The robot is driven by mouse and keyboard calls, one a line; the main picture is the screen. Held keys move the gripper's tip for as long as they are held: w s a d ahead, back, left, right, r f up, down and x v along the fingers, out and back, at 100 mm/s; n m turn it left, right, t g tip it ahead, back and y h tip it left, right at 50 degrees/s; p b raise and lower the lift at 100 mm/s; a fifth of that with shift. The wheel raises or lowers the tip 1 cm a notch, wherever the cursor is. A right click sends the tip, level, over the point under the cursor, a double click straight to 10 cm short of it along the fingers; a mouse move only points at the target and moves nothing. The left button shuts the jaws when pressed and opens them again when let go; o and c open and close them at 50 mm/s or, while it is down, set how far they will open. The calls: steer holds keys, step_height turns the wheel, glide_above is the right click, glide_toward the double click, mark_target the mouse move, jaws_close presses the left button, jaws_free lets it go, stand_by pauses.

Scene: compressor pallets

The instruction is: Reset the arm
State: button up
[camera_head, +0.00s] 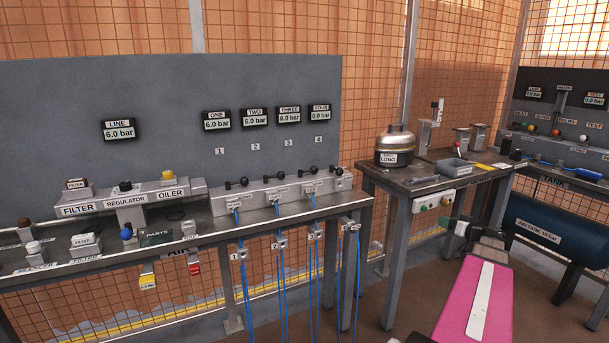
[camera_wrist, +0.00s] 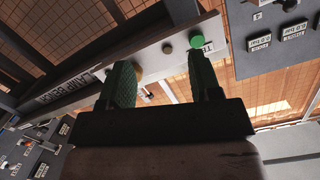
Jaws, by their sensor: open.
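My gripper (camera_head: 461,229) shows at the end of my pink and white arm at the lower right of the head view, in front of the small bench. In the wrist view its two green fingers (camera_wrist: 162,62) stand apart with nothing held between them. Beyond the fingers is a pale front panel (camera_wrist: 157,62) with a green button (camera_wrist: 196,42) close to the right fingertip in the picture. I cannot tell the exact gap between finger and button.
The long bench (camera_head: 205,233) carries the filter, regulator and oiler units, with blue hoses (camera_head: 283,275) hanging in front. The small bench (camera_head: 408,181) holds a round metal pot (camera_head: 394,147) and a grey tray (camera_head: 454,168). A dark blue air tank (camera_head: 540,233) stands at the right.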

steer(key=s+a+f+g, duration=0.1)
steer(key=a+f+g, duration=0.35)
steer(key=a, duration=0.85)
steer(key=s+a+f+g, duration=0.2)
steer(key=a+f+g, duration=0.3)
steer(key=a, duration=0.7)
steer(key=s+a+f+g+h, duration=0.2)
steer(key=s+a+f+h, duration=0.1)
steer(key=s+a, duration=0.3)
steer(key=s+a+f+m+g+h, duration=0.1)
steer(key=s+a+f+g+h, duration=0.2)
steer(key=s+a+f, duration=0.2)
steer(key=s+a, duration=0.2)
steer(key=a, duration=0.2)
steer(key=shift+a+f, duration=0.15)
steer(key=shift+a, duration=0.15)
steer(key=shift+g, duration=0.25)
steer(key=shift+c, duration=0.3)
